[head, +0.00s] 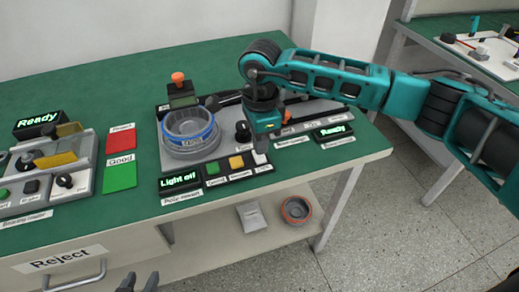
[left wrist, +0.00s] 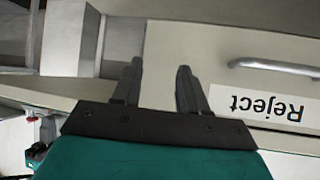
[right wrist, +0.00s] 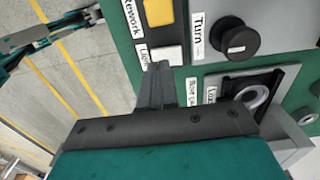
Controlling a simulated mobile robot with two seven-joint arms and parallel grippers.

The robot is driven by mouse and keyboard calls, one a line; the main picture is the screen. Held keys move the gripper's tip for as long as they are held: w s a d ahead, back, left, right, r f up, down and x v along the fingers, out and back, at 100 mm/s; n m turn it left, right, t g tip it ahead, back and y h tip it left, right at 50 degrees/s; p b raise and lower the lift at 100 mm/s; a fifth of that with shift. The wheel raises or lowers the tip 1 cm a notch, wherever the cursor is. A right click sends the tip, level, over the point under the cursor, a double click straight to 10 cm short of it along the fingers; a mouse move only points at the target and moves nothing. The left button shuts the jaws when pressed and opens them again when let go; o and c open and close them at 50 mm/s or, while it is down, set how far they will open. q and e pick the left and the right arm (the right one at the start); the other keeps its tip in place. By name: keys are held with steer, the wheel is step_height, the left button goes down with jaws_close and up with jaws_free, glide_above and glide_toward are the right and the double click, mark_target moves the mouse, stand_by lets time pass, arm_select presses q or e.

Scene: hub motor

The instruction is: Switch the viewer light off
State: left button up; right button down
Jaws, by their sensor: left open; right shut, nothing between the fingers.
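The viewer (head: 190,145) is a round grey holder with a blue ring on the green table. The display (head: 179,182) in front of it reads "Light off" in lit green letters. Beside it is a row with a green button (head: 212,168), a yellow button (head: 236,162) and a white button (head: 261,158). In the right wrist view the white button (right wrist: 166,55) carries a partly hidden label, apparently "Light". My right gripper (right wrist: 158,72) is shut and empty, its tips at the white button; contact cannot be told. My left gripper (left wrist: 158,82) is open and empty near the Reject drawer.
A black knob (right wrist: 234,38) labelled "Turn" is close to my right gripper. An orange-topped device (head: 180,88) stands behind the viewer. Red and green cards (head: 120,160) and another station (head: 50,165) are at left. A reddish ring (head: 296,210) lies on the lower shelf.

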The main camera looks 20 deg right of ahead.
mark_target(261, 158)
steer(key=shift+r+p, duration=1.1)
steer(key=shift+r, duration=1.15)
